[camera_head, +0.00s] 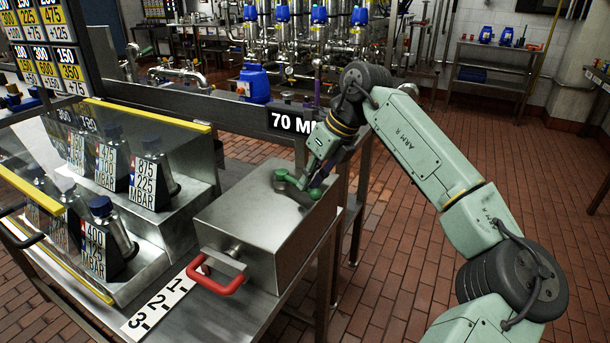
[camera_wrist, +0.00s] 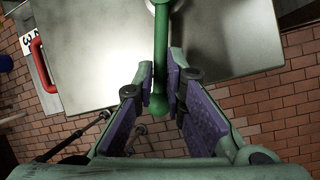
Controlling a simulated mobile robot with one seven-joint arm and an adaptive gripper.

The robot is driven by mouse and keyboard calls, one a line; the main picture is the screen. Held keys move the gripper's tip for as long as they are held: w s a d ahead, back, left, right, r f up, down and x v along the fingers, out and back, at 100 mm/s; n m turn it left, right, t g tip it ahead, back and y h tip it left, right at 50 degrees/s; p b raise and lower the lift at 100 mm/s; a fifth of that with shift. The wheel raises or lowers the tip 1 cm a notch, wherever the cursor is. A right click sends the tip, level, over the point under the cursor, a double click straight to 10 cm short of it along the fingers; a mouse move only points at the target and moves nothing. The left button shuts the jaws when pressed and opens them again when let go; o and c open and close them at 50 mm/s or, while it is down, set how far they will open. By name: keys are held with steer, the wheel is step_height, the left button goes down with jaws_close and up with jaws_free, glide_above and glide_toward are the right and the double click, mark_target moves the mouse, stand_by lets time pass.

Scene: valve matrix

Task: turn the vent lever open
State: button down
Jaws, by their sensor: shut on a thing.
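The vent lever (camera_head: 298,184) is a green bar on top of a steel box (camera_head: 262,235). In the head view it runs from a round pivot to the box's right edge. In the wrist view the lever (camera_wrist: 160,45) comes down from the top edge, and its rounded end sits between the purple-padded fingers. My gripper (camera_head: 318,180) is shut on the lever near its free end; it also shows in the wrist view (camera_wrist: 161,75). The fingers partly hide the lever in the head view.
A red handle (camera_head: 222,287) sticks out of the box's front, beside a strip numbered 1 to 3 (camera_head: 160,310). Several labelled bottles (camera_head: 155,180) stand in a tiered rack at left. A rail with a 70 sign (camera_head: 292,122) runs behind the box. Brick floor lies open at right.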

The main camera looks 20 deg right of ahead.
steer(key=shift+d+f, duration=0.1)
steer(key=shift+d, duration=0.3)
steer(key=c, duration=1.8)
jaws_free()
steer(key=shift+d, duration=0.1)
steer(key=shift+o, duration=0.7)
steer(key=shift+r, duration=0.35)
steer(key=v, duration=1.1)
steer(key=shift+r, duration=0.15)
steer(key=shift+d, duration=0.15)
